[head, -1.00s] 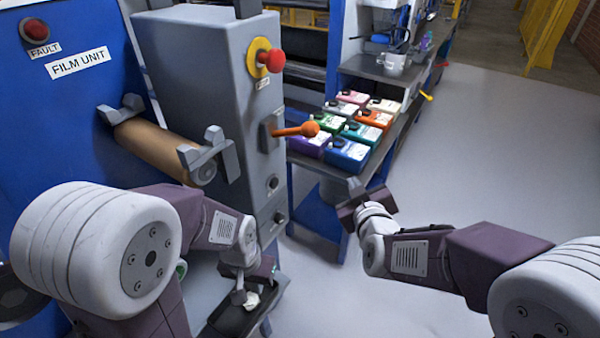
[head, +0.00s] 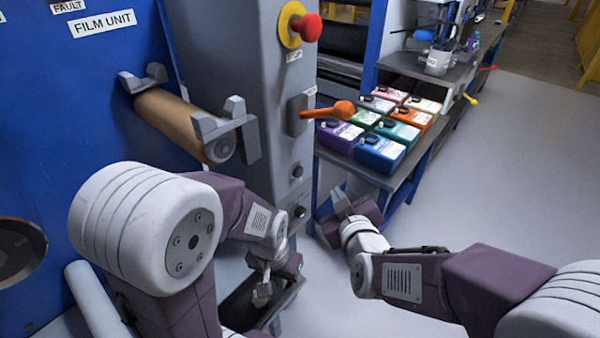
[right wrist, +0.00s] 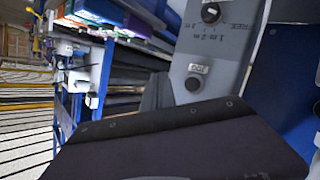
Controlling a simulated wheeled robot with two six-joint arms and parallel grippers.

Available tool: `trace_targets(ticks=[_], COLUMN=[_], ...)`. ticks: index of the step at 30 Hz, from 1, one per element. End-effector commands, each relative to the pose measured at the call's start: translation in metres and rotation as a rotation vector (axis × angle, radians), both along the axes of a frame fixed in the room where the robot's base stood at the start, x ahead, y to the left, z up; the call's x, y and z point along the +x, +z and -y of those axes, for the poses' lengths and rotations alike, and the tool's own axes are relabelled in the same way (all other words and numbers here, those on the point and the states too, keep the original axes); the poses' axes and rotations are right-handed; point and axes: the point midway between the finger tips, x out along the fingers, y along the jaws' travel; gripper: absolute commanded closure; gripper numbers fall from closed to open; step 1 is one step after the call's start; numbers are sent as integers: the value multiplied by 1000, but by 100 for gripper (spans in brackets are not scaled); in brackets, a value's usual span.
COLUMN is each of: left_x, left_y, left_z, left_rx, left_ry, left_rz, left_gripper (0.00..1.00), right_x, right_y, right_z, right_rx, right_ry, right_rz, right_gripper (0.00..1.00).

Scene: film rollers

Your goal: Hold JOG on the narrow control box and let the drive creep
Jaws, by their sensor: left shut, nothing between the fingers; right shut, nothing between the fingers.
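The narrow control box (head: 240,60) is a tall grey housing with a red stop knob on yellow, an orange-tipped lever, a rotary knob (right wrist: 211,12) and, below it, a black JOG button (right wrist: 193,84). The JOG button also shows low on the box in the head view (head: 300,211). My right gripper (head: 339,199) is shut and empty, just right of the button and apart from it. In the right wrist view its grey fingertips (right wrist: 156,93) show left of and below the button. My left gripper (head: 262,293) is shut and empty, low before the box's foot.
A brown film roller (head: 175,122) lies in brackets on the blue film unit (head: 60,110), left of the box. Several coloured containers (head: 380,152) stand on a bench right of the box. A dark tray (head: 240,310) sits under my left gripper. The floor at right is clear.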

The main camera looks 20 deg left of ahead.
Motion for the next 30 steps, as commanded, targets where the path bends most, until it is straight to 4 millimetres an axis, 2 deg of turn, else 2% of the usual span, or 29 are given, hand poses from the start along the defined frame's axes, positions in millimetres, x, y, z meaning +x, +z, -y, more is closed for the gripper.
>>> trace_targets(ticks=[9,15,21,30], left_x=[0,0,0,0], left_y=[14,25,28,27], left_z=[0,0,0,0], left_rx=[0,0,0,0], left_ry=[0,0,0,0], left_rz=[0,0,0,0], left_gripper=[100,100,100,100], right_x=[15,23,26,26], right_y=[2,2,0,0], right_z=[-45,-65,-74,-74], right_rx=[-1,-2,-1,-1], right_ry=[4,2,1,0], right_rz=[0,-1,0,0], right_gripper=[100,100,100,100])
